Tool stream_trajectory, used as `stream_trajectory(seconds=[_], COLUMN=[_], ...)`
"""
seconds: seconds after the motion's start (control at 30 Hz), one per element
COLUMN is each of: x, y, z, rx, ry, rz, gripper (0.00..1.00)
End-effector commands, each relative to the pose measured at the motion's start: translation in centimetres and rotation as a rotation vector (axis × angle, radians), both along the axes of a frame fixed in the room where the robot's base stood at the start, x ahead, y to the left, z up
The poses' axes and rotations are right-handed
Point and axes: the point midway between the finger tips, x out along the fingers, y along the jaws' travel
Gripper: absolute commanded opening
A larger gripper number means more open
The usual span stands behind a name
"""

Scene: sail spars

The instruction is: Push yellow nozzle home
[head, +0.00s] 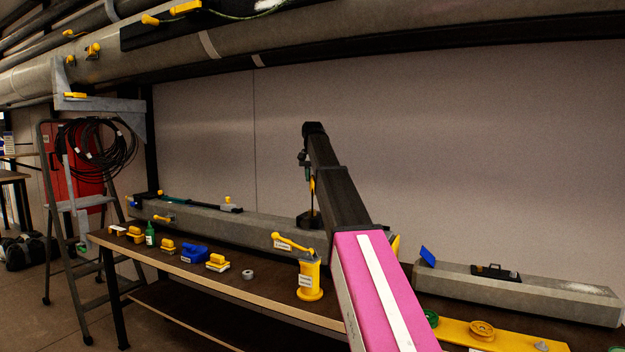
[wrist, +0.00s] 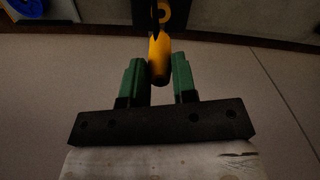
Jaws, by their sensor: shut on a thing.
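The yellow nozzle (wrist: 159,60) sits between the two green fingers of my gripper (wrist: 159,78) in the wrist view. My gripper is shut on it. The nozzle's far end points to a dark part with a yellow ring (wrist: 172,12) at the top of that view; I cannot tell whether they touch. A small yellow bit of the nozzle (head: 312,185) shows there beside my dark arm, above a dark fitting (head: 308,218). My arm hides part of this area.
The bench (head: 230,285) holds a yellow canister (head: 310,280), a blue block (head: 194,254), a green bottle (head: 150,234) and several small yellow parts. A second grey spar (head: 520,292) lies at right. A stepladder (head: 75,230) stands at left. Large spars run overhead.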

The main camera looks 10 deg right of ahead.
Motion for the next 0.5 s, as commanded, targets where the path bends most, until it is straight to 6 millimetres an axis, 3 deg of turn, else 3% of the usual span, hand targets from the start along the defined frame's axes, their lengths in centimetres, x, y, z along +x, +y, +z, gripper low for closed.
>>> stream_trajectory(seconds=[0.5], x=[-0.1], y=[0.0], z=[-2.9], rx=[0.000], ry=[0.001], rz=[0.000], gripper=[0.02])
